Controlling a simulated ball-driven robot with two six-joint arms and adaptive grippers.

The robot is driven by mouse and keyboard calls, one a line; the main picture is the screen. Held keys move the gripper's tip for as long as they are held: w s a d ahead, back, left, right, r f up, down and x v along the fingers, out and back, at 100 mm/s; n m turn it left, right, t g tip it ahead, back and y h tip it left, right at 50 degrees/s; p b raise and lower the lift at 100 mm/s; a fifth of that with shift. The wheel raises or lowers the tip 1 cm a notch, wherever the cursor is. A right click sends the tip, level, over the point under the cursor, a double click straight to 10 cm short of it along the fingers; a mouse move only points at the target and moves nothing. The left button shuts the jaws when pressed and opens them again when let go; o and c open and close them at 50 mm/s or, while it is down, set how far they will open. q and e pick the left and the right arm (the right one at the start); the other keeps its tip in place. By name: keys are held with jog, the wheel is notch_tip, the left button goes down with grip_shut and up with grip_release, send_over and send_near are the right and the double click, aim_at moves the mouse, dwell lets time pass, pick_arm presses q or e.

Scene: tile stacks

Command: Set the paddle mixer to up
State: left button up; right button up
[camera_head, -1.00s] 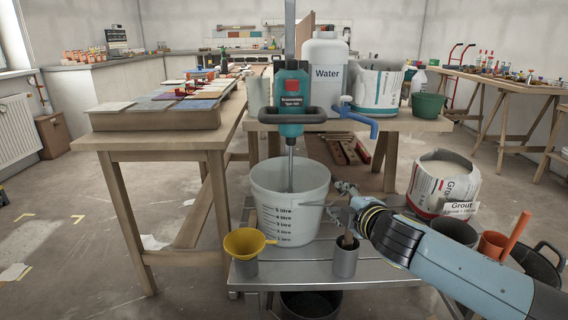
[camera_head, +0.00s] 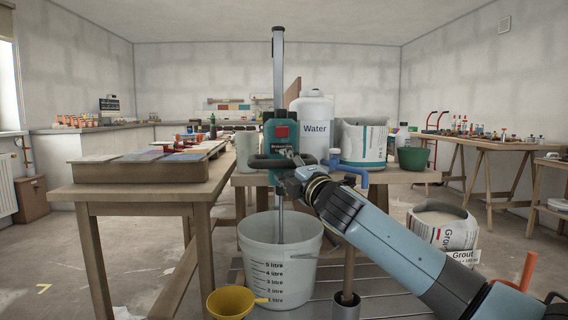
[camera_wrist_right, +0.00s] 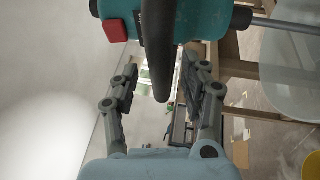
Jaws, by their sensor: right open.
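The teal paddle mixer (camera_head: 281,133) with a red button hangs on a tall metal post (camera_head: 278,60) above the white bucket (camera_head: 280,262). Its shaft (camera_head: 280,215) reaches down into the bucket. My right gripper (camera_head: 283,162) is at the mixer's black handle (camera_head: 256,162). In the right wrist view the handle (camera_wrist_right: 158,50) comes down between the two spread fingers of my right gripper (camera_wrist_right: 158,90), and the fingers are open. The head view does not show the fingertips clearly. My left gripper is out of view.
A wooden table (camera_head: 130,190) is at left.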

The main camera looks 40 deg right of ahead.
jog(key=shift+x, duration=0.9)
grip_shut()
